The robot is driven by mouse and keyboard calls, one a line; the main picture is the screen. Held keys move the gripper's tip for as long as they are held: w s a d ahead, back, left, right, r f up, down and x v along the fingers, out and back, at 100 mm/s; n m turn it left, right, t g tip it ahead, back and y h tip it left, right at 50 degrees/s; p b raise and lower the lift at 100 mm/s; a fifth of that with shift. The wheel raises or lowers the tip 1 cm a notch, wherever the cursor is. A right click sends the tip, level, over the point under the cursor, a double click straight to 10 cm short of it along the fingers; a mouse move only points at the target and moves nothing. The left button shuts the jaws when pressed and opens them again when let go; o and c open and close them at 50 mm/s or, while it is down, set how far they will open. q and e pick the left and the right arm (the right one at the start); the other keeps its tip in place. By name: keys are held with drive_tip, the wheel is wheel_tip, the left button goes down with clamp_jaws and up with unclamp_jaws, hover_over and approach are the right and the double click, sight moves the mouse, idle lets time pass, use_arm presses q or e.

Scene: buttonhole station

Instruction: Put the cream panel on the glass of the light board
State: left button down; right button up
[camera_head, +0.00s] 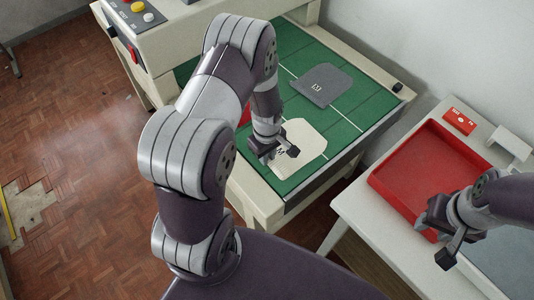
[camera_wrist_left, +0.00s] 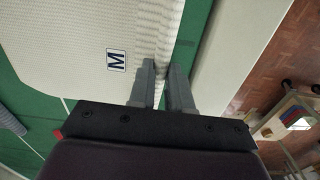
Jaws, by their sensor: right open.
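The cream panel (camera_head: 303,147), marked with an M label, lies on the green work surface in the head view. It fills the upper left of the left wrist view (camera_wrist_left: 65,50), with a ribbed edge. My left gripper (camera_head: 279,153) is at the panel's left part. My right gripper (camera_head: 437,240) is open and empty by the red tray. A grey-blue flat surface (camera_head: 507,258), possibly the light board's glass, is partly hidden behind my right arm.
A dark grey panel (camera_head: 322,85) lies farther back on the green surface (camera_head: 362,112). A red tray (camera_head: 385,180) stands on the white table (camera_head: 352,205) at the right, with a red box (camera_head: 459,121) behind it. A gap separates the table and the station.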

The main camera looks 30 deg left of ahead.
use_arm(q)
drive_tip(key=shift+r, duration=0.1)
wheel_tip(320, 180, up, 5)
drive_tip(key=p, duration=0.4)
drive_tip(key=shift+p, duration=0.4)
